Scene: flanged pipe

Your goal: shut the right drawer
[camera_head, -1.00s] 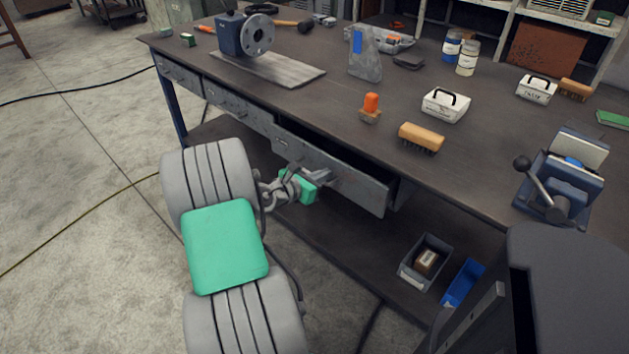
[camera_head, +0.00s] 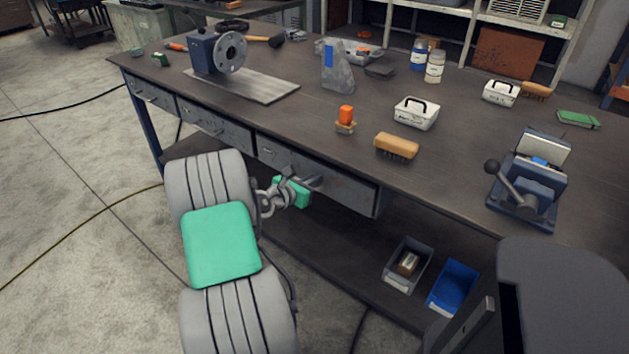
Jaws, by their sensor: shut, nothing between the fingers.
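The right drawer (camera_head: 345,190) is the grey one at the right end of the row under the workbench top. Its front now sits close under the bench edge, and no dark inside shows above it. I cannot tell if it is fully flush. My gripper (camera_head: 314,183) is shut and empty, at the drawer's front near its handle. It seems to touch the front, but the arm's end hides part of the handle and the contact.
The workbench (camera_head: 300,115) carries a flanged pipe (camera_head: 215,52), a brush (camera_head: 397,146), an orange-topped item (camera_head: 346,117) and a vise (camera_head: 530,180). Two more drawers (camera_head: 214,124) to the left look shut. A grey bin (camera_head: 408,266) and a blue bin (camera_head: 453,287) stand on the lower shelf.

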